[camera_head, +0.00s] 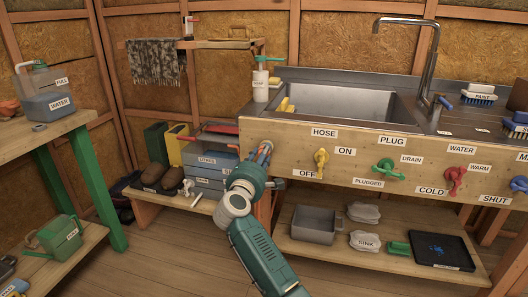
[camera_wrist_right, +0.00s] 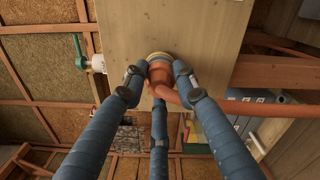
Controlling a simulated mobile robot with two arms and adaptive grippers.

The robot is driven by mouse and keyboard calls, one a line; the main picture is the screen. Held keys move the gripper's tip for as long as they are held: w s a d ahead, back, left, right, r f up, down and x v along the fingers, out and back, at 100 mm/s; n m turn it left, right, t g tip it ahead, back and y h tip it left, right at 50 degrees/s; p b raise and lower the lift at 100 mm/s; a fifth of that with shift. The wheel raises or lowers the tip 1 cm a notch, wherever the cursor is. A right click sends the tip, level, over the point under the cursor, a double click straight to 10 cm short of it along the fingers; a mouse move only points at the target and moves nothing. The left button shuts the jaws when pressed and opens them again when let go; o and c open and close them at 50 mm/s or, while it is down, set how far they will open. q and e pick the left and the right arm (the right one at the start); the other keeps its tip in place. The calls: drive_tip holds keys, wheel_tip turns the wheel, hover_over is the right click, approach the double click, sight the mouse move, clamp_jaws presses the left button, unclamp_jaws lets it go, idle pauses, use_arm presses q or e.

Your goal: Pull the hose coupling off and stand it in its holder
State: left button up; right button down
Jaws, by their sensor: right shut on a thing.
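The hose coupling (camera_wrist_right: 160,74) is an orange-brown piece against the wooden panel, with a pale yellowish ring behind it, in the right wrist view. An orange hose (camera_wrist_right: 236,110) runs from it to the right. My right gripper (camera_wrist_right: 160,88) has its blue fingers closed around the coupling. In the head view my right gripper (camera_head: 262,158) is at the left end of the sink front, and its wrist hides most of the coupling. I cannot make out the coupling's holder with certainty. My left gripper is not in view.
The sink front (camera_head: 350,152) carries a yellow hose handle (camera_head: 321,160) and other coloured handles right of my gripper. A low bench (camera_head: 172,199) with shoes and boxes stands to the left. A shelf under the sink holds a grey bin (camera_head: 314,224). The floor between is clear.

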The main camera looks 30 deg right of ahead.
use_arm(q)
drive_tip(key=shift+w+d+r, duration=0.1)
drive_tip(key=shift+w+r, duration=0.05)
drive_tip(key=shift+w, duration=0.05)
use_arm(e)
drive_tip(key=shift+s+a, duration=0.3)
drive_tip(key=shift+a, duration=0.1)
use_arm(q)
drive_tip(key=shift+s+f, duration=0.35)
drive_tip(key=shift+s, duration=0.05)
use_arm(e)
drive_tip(key=shift+v, duration=1.2)
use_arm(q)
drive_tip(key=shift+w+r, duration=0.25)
use_arm(e)
drive_tip(key=shift+w+d, duration=0.1)
drive_tip(key=shift+d, duration=0.05)
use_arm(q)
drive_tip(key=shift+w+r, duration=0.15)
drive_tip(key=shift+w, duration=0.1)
use_arm(e)
drive_tip(key=shift+w, duration=0.1)
drive_tip(key=shift+d, duration=0.1)
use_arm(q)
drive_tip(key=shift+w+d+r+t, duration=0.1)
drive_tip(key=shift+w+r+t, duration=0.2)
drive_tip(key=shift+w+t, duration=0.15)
use_arm(e)
drive_tip(key=shift+w, duration=0.1)
